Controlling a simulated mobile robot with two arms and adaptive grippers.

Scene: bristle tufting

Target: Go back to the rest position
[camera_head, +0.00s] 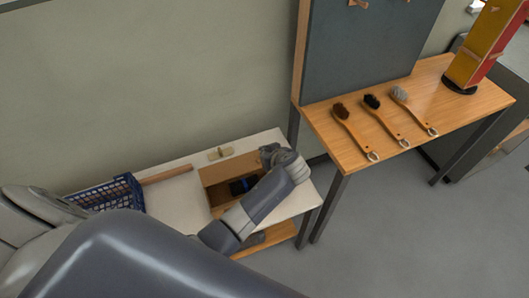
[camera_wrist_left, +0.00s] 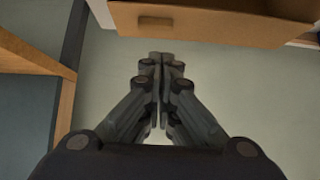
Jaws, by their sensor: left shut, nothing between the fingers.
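My left arm (camera_head: 265,195) reaches in over the low white table in the head view. Its gripper (camera_head: 268,151) is at the table's far right part, beside the open-topped brown box (camera_head: 215,174). In the left wrist view my left gripper (camera_wrist_left: 161,60) is shut, its fingertips together with nothing between them. A wooden drawer front (camera_wrist_left: 200,22) with a dark handle slot shows ahead of the fingertips. My right gripper is not in view.
A wooden table (camera_head: 455,110) at the right holds three brushes (camera_head: 357,131) and a red-yellow column (camera_head: 482,45). A grey board (camera_head: 365,45) stands behind it. A blue basket (camera_head: 105,193), a wooden rod (camera_head: 166,175) and a small beige block (camera_head: 220,153) are on the white table (camera_head: 178,192).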

